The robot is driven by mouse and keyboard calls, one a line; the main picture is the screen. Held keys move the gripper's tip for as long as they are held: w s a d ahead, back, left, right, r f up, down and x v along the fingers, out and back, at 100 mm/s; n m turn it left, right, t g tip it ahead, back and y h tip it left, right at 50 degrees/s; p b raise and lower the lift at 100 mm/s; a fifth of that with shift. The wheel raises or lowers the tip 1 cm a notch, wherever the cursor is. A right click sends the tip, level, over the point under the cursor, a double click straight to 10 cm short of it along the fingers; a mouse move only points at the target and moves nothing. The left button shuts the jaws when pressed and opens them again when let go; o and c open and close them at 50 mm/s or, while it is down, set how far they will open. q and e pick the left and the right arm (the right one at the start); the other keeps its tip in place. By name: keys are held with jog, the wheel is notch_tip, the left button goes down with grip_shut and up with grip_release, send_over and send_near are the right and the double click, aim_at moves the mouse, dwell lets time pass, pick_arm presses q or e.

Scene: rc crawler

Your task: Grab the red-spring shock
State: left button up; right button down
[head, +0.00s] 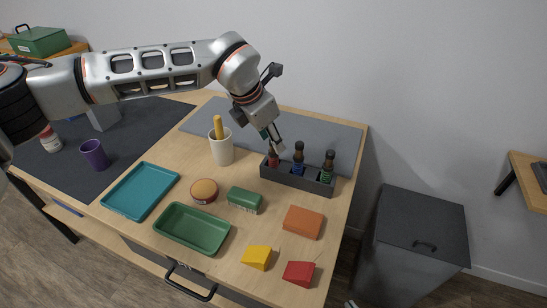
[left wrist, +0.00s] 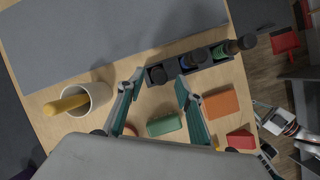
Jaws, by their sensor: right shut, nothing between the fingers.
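The red-spring shock (head: 273,160) stands in the left slot of a dark rack (head: 298,181). Its top is hidden behind my left gripper (head: 274,143) in the head view. In the left wrist view, the open fingers of my left gripper (left wrist: 160,80) are spread on either side of the rack's left slot, where a dark round top (left wrist: 157,74) shows. I cannot tell whether the fingers touch it. A blue-spring shock (head: 298,160) and a green-spring shock (head: 327,167) stand upright in the other slots. Only a small part of my right gripper (head: 350,303) shows at the bottom edge; it is shut and empty.
A white cup with a yellow handle (head: 221,149) stands left of the rack. A green brush (head: 244,200), an orange block (head: 303,222), a green tray (head: 192,230) and a teal tray (head: 140,191) lie in front. The grey mat (head: 325,129) behind is clear.

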pick_arm(q)
jog(key=shift+x, duration=0.8)
jog(key=shift+w+d+f, duration=0.1)
jog(key=shift+f, duration=0.2)
jog(key=c, duration=1)
grip_shut()
pick_arm(e)
jog(key=shift+w+r, duration=0.25)
jog(key=shift+w, duration=0.3)
pick_arm(q)
jog(key=shift+r, duration=0.15)
pick_arm(e)
jog(key=shift+s+f, duration=0.1)
